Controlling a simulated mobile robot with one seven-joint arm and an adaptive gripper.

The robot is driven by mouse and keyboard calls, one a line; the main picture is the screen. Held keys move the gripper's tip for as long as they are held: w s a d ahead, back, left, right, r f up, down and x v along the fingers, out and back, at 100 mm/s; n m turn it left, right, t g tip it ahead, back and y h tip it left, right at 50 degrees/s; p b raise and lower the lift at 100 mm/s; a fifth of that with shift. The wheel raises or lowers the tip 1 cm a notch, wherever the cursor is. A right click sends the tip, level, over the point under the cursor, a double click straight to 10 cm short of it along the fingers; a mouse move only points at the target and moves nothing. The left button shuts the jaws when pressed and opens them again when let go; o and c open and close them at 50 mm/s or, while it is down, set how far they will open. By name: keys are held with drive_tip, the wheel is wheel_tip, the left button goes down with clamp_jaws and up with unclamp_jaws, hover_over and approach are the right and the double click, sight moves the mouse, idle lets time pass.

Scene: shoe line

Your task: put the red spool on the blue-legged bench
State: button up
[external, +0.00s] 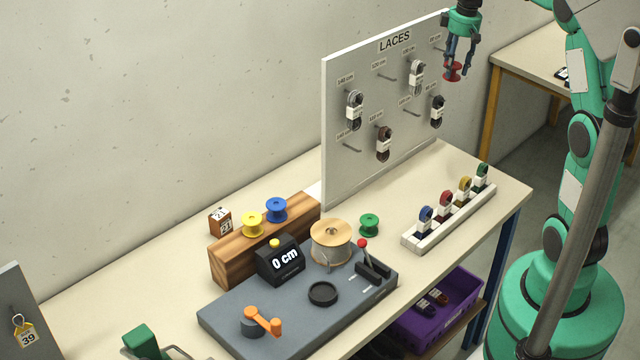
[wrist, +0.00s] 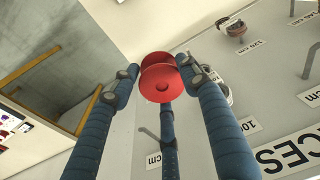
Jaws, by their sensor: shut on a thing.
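My gripper (external: 459,62) is shut on the red spool (external: 452,72) and holds it in the air by the upper right end of the LACES board. In the wrist view the red spool (wrist: 161,80) sits between the blue fingertips (wrist: 160,72). The blue-legged bench (external: 150,265) has a pale top and a dark blue leg (external: 492,275) at its right end. The spool is well above the bench top and apart from it.
The upright LACES board (external: 390,100) with hooks and laces stands on the bench. A grey winder base (external: 225,315), wooden block (external: 235,255), green spool (external: 369,224) and white lace rack (external: 450,220) occupy the top. A yellow-legged table (external: 520,60) stands behind. Bare bench top lies at left.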

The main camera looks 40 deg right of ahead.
hover_over(439, 174)
wheel_tip(439, 174, down, 27)
drive_tip(key=shift+s+d+r, duration=0.1)
drive_tip(key=shift+r, duration=0.05)
idle(0.3)
drive_tip(key=shift+f+b, duration=0.5)
drive_tip(key=shift+f, duration=2.6)
drive_tip(key=shift+f+b, duration=0.35)
drive_tip(key=shift+f, duration=1.55)
drive_tip(key=shift+f, duration=0.1)
drive_tip(key=o, duration=1.2)
drive_tip(key=shift+c, duration=0.2)
